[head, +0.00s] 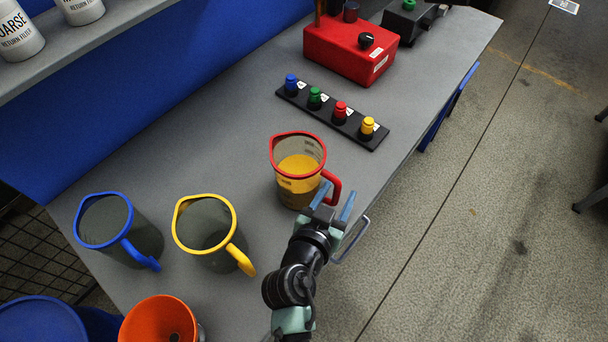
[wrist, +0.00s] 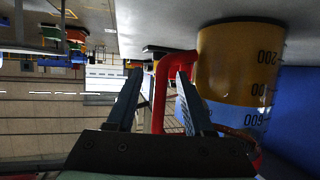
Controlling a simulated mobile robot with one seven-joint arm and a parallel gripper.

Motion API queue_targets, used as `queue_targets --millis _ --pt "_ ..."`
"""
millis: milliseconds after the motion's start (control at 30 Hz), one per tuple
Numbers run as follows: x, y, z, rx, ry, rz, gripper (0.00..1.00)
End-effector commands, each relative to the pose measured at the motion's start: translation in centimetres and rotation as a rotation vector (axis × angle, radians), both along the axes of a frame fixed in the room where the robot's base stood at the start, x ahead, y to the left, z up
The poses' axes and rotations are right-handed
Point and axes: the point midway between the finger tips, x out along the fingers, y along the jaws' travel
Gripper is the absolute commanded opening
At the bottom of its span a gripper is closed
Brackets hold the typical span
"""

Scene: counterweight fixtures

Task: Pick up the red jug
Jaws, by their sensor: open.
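The red jug (head: 298,172) is a clear measuring jug with a red rim and red handle, standing on the grey bench with amber liquid inside. My gripper (head: 335,199) is at its right side, by the handle, with the jaws open. In the wrist view the red handle (wrist: 159,92) shows between the two fingers, nearer the right one; I cannot tell whether they touch. The jug's body with its printed scale (wrist: 236,62) is to the right of the fingers.
A yellow-rimmed jug (head: 207,226) and a blue-rimmed jug (head: 118,232) stand left on the bench. An orange funnel-like container (head: 158,322) is at lower left. A black strip with coloured knobs (head: 331,114) and a red box (head: 350,47) lie beyond the red jug.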

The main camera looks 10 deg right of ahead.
Motion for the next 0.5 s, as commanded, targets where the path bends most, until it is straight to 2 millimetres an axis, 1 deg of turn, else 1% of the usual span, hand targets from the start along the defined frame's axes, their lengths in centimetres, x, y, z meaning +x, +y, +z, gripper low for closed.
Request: queue_targets --millis 33,200,467,500 --pt "0.6 -0.4 0.0 -0.001 0.0 -0.002 0.52" --pt "1.7 -1.3 -0.7 -0.001 0.001 -0.001 0.52" --pt "1.9 -1.4 -0.9 -0.001 0.001 0.0 0.52" --pt "1.9 -1.4 -0.9 -0.001 0.001 0.0 0.5"
